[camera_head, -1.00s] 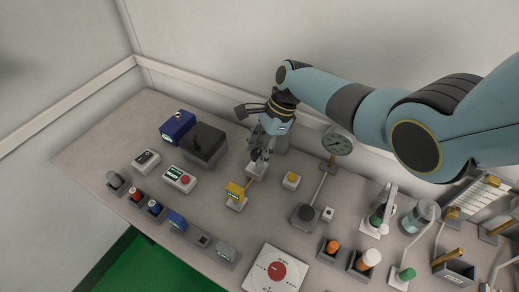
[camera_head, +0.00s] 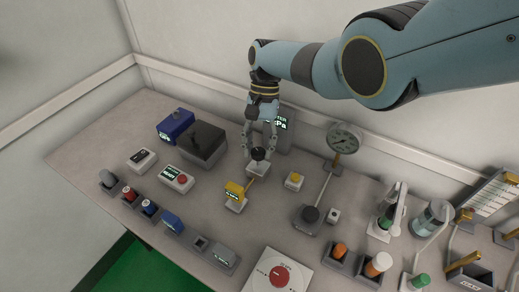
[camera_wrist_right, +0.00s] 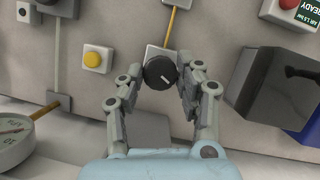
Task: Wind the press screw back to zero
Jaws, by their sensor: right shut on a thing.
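The press screw's black knob (camera_head: 258,153) sits on a small pale block (camera_head: 257,170), near the middle of the bench. A yellow rod (camera_head: 250,185) runs from this block to a small yellow display unit (camera_head: 235,190). My right gripper (camera_head: 260,148) points down over the knob and is shut on it. My left gripper is not in view.
A yellow button box (camera_head: 294,180) and a dial gauge (camera_head: 343,139) stand to the right. A dark block (camera_head: 204,143) and a blue box (camera_head: 176,126) stand to the left.

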